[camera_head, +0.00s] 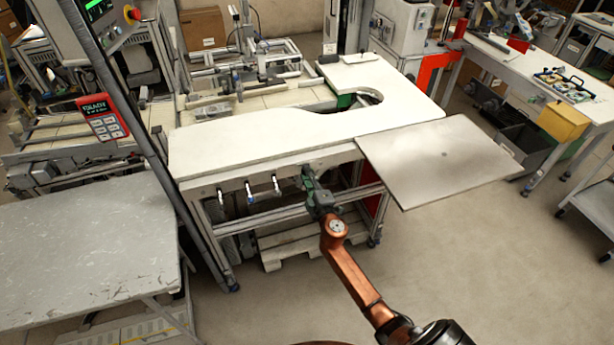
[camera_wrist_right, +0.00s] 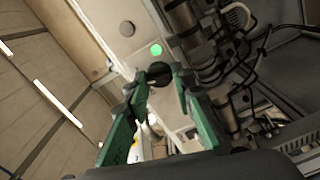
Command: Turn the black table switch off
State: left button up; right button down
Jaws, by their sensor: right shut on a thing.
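The white table (camera_head: 255,139) has a row of small switches on its front edge. In the right wrist view, the green fingers of my right gripper (camera_wrist_right: 160,81) are shut on a round black switch knob (camera_wrist_right: 158,70). A lit green spot (camera_wrist_right: 155,49) shows just beyond the knob. My left gripper is not in view.
A grey panel (camera_head: 440,155) juts out at the table's right. A worn grey table (camera_head: 90,245) stands at the left, with a dark post (camera_head: 150,145) beside it. A pallet (camera_head: 310,242) lies under the white table. Open floor is at the lower right.

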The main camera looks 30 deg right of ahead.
jog(key=shift+f+n, duration=0.2)
jog(key=shift+n, duration=4.8)
jog(key=c, duration=1.7)
grip_release()
jog(key=shift+o, duration=0.2)
jog(key=v, duration=1.2)
